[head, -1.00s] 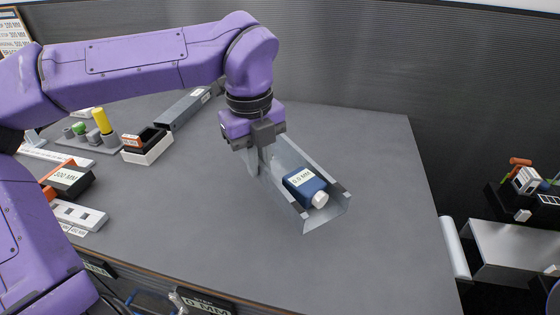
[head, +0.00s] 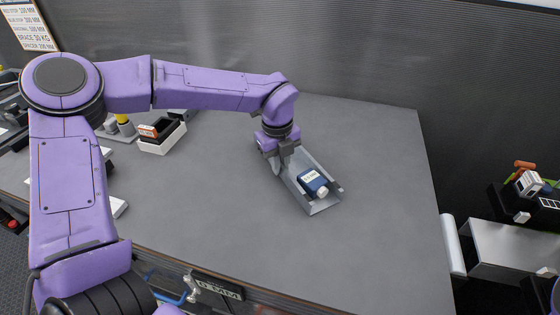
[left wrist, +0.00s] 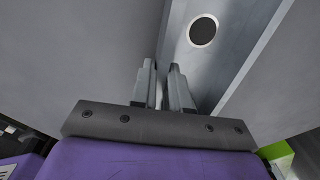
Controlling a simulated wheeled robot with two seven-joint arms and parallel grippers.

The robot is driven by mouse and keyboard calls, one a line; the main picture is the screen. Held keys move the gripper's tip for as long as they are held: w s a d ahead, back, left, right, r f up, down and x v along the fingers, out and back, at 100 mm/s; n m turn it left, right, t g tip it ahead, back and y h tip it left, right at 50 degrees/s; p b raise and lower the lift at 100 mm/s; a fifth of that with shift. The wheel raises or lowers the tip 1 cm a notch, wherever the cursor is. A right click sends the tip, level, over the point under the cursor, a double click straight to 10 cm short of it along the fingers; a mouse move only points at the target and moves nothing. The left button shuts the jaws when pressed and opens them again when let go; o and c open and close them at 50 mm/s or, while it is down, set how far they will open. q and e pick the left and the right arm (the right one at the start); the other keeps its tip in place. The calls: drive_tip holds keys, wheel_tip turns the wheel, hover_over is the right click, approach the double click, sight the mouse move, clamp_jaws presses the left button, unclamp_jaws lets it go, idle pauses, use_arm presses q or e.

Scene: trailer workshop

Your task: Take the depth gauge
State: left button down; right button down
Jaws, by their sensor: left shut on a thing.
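A blue block with a pale readout label and a white end (head: 313,182), which looks like the depth gauge, lies in an open grey metal channel (head: 328,204) on the table. My left gripper (head: 279,168) is at the channel's far left end and shut on its side wall, apart from the blue block. In the left wrist view, the fingers (left wrist: 162,72) close on the channel's wall, beside a round dark hole in the channel floor (left wrist: 220,62). The blue block does not show there.
A white box with a black tray (head: 163,140) stands on the grey table (head: 230,215) at the left. My left arm hides part of the items there. A shelf with small tools (head: 525,195) is beyond the right edge. The table around the channel is clear.

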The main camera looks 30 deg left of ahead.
use_arm(q)
drive_tip(key=c, duration=1.1)
unclamp_jaws()
